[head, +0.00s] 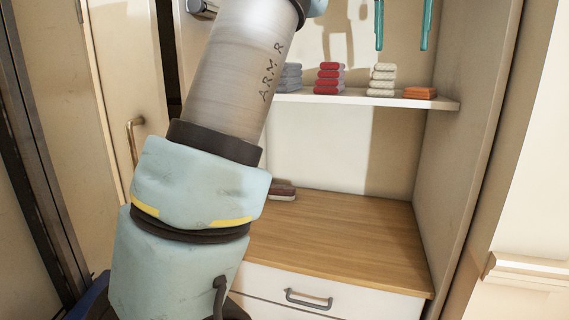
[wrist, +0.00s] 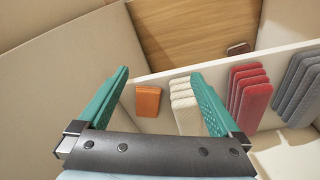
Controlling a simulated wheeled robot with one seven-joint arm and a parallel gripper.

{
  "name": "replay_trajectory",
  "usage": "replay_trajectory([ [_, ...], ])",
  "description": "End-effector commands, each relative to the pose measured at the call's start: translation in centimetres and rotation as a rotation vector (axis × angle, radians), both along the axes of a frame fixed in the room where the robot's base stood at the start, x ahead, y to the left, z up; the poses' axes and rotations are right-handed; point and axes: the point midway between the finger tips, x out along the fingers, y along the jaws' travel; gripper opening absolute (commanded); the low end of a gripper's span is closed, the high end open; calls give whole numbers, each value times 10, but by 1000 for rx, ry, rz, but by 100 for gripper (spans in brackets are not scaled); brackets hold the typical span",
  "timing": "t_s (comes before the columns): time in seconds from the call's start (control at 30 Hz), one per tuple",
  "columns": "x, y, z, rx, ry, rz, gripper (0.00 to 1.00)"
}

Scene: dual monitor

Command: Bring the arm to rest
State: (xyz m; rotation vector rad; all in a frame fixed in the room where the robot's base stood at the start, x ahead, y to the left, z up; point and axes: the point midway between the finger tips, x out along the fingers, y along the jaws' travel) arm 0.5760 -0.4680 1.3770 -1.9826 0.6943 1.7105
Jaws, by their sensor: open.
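My arm (head: 190,190) rises across the left and middle of the head view, hiding part of the cabinet behind it. My gripper (head: 402,48) shows at the top of the head view as two teal fingers pointing down, apart, above the shelf. In the wrist view my gripper (wrist: 160,82) is open, with nothing between its fingers. Folded cloths on the shelf lie beyond the fingers in that view. I cannot tell the exact gap between fingers and cloths.
The white shelf (head: 350,99) holds a red stack (head: 329,78), a cream stack (head: 382,79), an orange cloth (head: 419,93) and a grey stack (head: 291,76). Below, a dark brown object (head: 282,190) lies on the wooden top (head: 350,240). The cabinet's side wall (head: 465,130) stands right.

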Motion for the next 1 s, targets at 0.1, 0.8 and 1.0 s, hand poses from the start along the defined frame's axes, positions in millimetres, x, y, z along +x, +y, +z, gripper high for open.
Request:
replay_trajectory([
  [0.1,8,8,-11,0,2,21,100],
  [0.8,33,170,-228,0,13,327,100],
  [1.0,-21,242,-314,1,14,447,100],
])
